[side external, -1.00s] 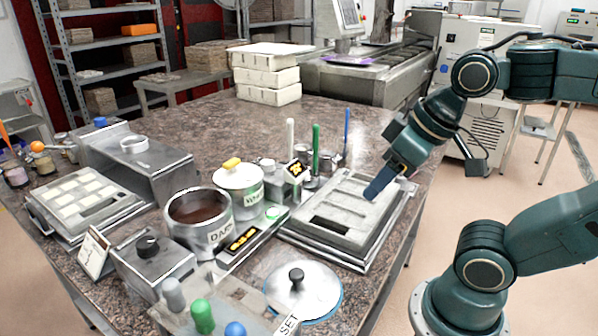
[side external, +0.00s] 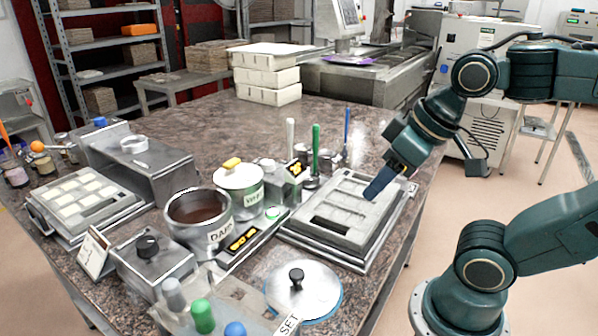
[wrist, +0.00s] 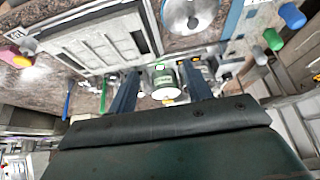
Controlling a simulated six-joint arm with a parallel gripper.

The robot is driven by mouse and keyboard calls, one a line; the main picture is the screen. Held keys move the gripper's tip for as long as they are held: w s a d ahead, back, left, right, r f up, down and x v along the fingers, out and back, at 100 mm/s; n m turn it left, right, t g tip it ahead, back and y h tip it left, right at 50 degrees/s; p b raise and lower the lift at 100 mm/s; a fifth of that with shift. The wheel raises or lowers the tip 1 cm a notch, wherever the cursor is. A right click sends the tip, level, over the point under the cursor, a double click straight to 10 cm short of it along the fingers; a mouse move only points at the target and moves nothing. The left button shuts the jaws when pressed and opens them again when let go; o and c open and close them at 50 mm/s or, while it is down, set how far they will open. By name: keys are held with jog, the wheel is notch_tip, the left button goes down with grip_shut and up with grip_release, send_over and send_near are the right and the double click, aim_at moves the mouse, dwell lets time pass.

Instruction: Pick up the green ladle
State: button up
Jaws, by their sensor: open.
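The green ladle (side external: 315,148) stands upright by its holder behind the mould tray, between a white-handled ladle (side external: 290,138) and a blue-handled ladle (side external: 347,130). Its lower end is partly hidden among small metal cups. My gripper (side external: 375,188) is over the right part of the mould tray, to the right of the green ladle and apart from it. In the wrist view my gripper (wrist: 160,92) shows two separated fingers with nothing held between them. A thin green handle (wrist: 104,97) shows just left of the left finger there.
The mould tray (side external: 318,256) lies under my gripper. A pot of dark chocolate (side external: 199,228), a lidded white pot (side external: 238,198) and a round metal lid (side external: 318,298) stand nearby. White stacked moulds (side external: 268,95) sit at the back. The counter behind the ladles is clear.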

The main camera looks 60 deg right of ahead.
dwell(0.4)
jog(key=shift+c, duration=0.5)
jog(key=shift+w, duration=0.1)
jog(key=w+d+f+t, duration=0.1)
jog(key=w+d, duration=0.2)
jog(key=w, duration=0.3)
jog(key=w+d+n+t+y, duration=0.1)
jog(key=w+d, duration=0.2)
jog(key=w, duration=0.3)
jog(key=w+d+f+t, duration=0.1)
jog(key=w+d+t, duration=0.15)
jog(key=w, duration=0.45)
jog(key=w+d+f+m+t+h, duration=0.1)
jog(key=w+d+f, duration=0.1)
jog(key=d, duration=0.7)
jog(key=w+d+f+m+t+h, duration=0.1)
jog(key=w+d+f+m+t, duration=0.1)
jog(key=d, duration=0.8)
jog(key=shift+w+d+f+h, duration=0.2)
jog(key=shift+w+f+h, duration=0.2)
jog(key=shift+w+f, duration=0.25)
